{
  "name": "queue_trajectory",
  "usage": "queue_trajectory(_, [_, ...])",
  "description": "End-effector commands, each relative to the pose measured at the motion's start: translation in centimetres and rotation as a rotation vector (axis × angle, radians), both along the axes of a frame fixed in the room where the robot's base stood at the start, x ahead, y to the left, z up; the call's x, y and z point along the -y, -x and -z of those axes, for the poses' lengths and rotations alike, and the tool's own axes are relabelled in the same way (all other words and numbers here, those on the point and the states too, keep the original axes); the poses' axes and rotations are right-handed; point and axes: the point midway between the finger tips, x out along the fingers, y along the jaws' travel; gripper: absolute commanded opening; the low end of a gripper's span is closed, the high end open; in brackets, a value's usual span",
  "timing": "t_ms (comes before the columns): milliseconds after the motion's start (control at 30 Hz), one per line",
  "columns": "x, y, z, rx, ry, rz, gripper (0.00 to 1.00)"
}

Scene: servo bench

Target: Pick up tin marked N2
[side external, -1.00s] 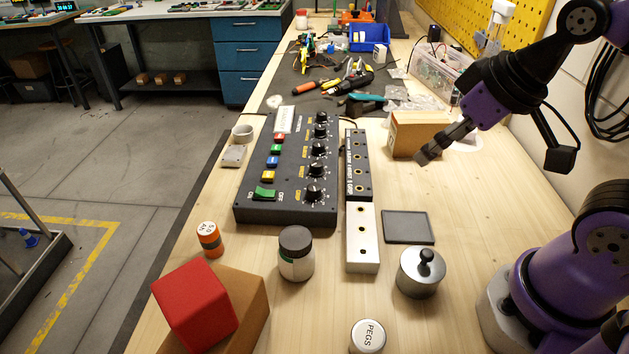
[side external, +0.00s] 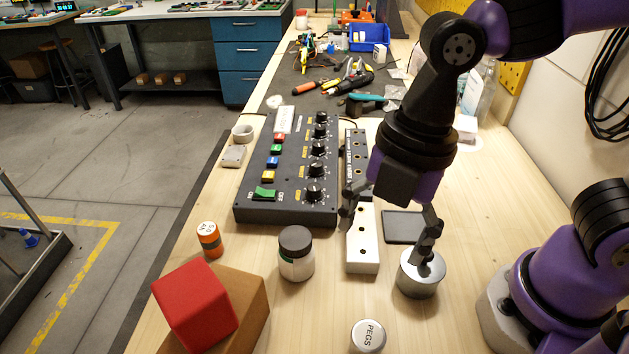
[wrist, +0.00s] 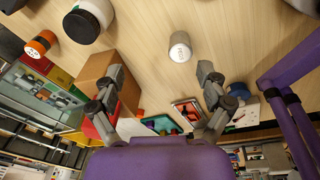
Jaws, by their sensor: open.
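I cannot read N2 on any tin. A small silver tin with a white top marked PEGS (side external: 368,336) stands at the front of the bench; a pale tin (wrist: 180,47) shows beyond my fingertips in the wrist view. A small orange and dark tin (side external: 209,240) stands at the left; the writing on its top is too small to read surely. My gripper (side external: 388,222) is open and empty above the bench. Its right finger overlaps the round metal pot (side external: 416,281) in the side view; contact cannot be told. The fingers (wrist: 160,74) are spread in the wrist view.
A dark-lidded jar (side external: 296,262), a red block (side external: 196,303) and a cardboard box (side external: 250,300) stand at front left. A control panel (side external: 245,212), a metal strip with holes (side external: 362,262) and a dark square pad (side external: 400,228) lie behind. Bare wood surrounds the PEGS tin.

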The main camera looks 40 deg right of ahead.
Motion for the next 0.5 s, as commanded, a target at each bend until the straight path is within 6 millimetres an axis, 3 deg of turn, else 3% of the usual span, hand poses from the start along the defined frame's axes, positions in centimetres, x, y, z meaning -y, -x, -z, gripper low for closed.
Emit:
queue_trajectory(100, [-2.8, 2.0, 1.3, -0.046, 0.036, -0.408, 0.86])
queue_trajectory(200, [-3.9, 2.9, 1.9, -0.064, 0.047, -0.597, 0.86])
queue_trajectory(500, [-4.4, 3.7, 6.2, -0.073, 0.049, -0.665, 0.86])
